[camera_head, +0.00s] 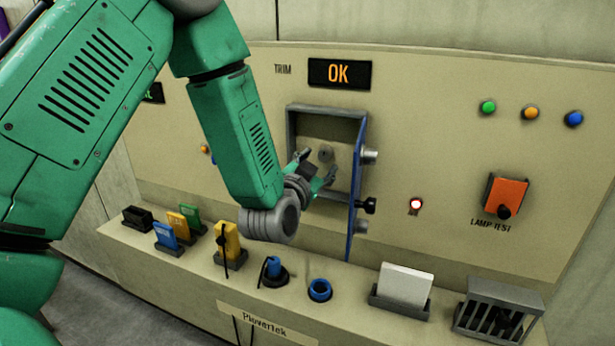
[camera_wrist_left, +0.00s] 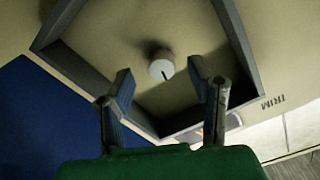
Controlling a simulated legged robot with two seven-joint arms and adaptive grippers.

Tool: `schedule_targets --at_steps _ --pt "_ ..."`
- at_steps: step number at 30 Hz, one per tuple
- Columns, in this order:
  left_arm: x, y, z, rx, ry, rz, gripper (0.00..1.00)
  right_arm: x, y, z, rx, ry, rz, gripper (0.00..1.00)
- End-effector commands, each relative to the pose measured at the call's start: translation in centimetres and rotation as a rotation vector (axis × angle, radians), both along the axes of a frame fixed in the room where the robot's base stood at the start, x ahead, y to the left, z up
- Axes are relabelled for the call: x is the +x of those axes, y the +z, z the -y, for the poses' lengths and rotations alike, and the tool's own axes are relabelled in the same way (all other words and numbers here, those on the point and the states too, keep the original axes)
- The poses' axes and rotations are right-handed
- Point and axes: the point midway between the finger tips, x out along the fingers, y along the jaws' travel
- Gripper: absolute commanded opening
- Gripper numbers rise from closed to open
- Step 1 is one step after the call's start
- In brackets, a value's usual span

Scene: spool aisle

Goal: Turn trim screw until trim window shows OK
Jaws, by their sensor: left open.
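The trim window (camera_head: 339,74) is a black display that reads OK in orange letters. Below it is a grey-framed recess (camera_head: 325,110) with its blue door (camera_head: 356,185) swung open to the right. The trim screw (camera_head: 326,154) is a small round grey knob on the back of the recess. In the left wrist view the screw (camera_wrist_left: 161,69) is pale with a dark slot mark. My left gripper (camera_head: 318,170) is open at the recess. In the left wrist view its fingers (camera_wrist_left: 165,90) are apart, with the screw beyond their tips and not touched. My right gripper is not visible.
A lit red lamp (camera_head: 416,204) and an orange lamp-test switch (camera_head: 505,194) are right of the door. Below, a ledge holds coloured blocks, blue sockets (camera_head: 320,290), a white card (camera_head: 405,284) and a grey slotted rack (camera_head: 497,311). The open door stands close beside my gripper.

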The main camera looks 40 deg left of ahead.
Motion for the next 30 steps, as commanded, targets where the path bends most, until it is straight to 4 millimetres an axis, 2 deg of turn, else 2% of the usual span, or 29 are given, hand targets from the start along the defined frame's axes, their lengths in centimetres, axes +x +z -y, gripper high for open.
schedule_targets --at_steps 6,13,18,30 --pt "-4.8 -0.1 1.2 0.001 -0.002 -0.003 0.48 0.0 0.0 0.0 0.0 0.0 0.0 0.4" --pt "-8.3 -0.1 2.1 0.001 -0.002 -0.003 0.48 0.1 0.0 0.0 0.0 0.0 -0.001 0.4" --pt "-9.3 -0.1 2.2 0.0 0.0 0.0 0.48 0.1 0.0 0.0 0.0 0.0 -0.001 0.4" --pt "-9.3 -0.1 2.2 0.0 0.0 0.0 0.48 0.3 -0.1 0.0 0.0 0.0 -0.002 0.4"
